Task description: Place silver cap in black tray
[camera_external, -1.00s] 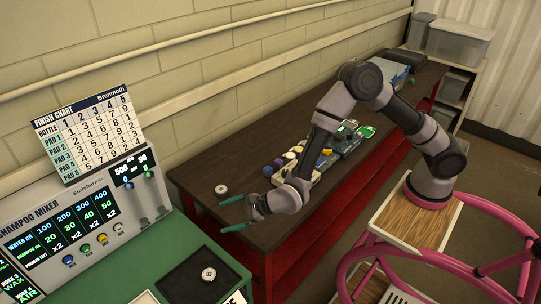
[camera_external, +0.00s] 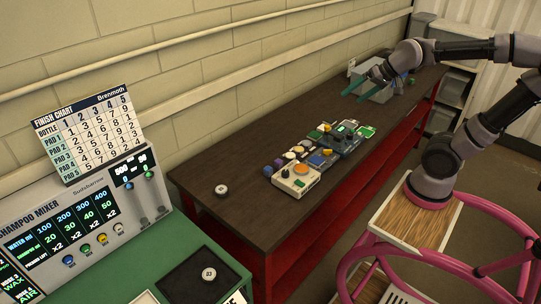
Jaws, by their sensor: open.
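The black tray (camera_external: 178,285) lies on the green surface at the bottom of the picture. A small round silver-grey cap with a dark centre (camera_external: 208,273) is in it. A similar small round cap (camera_external: 221,190) sits alone on the near left end of the dark bench. I cannot tell for sure which of them is the silver cap. My gripper (camera_external: 352,96), with teal fingers, is open at the far end of the bench, by a grey box, well away from both caps. Nothing shows between its fingers.
Several coloured caps and small devices (camera_external: 298,181) crowd the middle of the dark bench (camera_external: 235,218). The grey box (camera_external: 378,93) stands near its far end. The shampoo mixer panel (camera_external: 90,237) stands left of the tray. The bench around the lone cap is clear.

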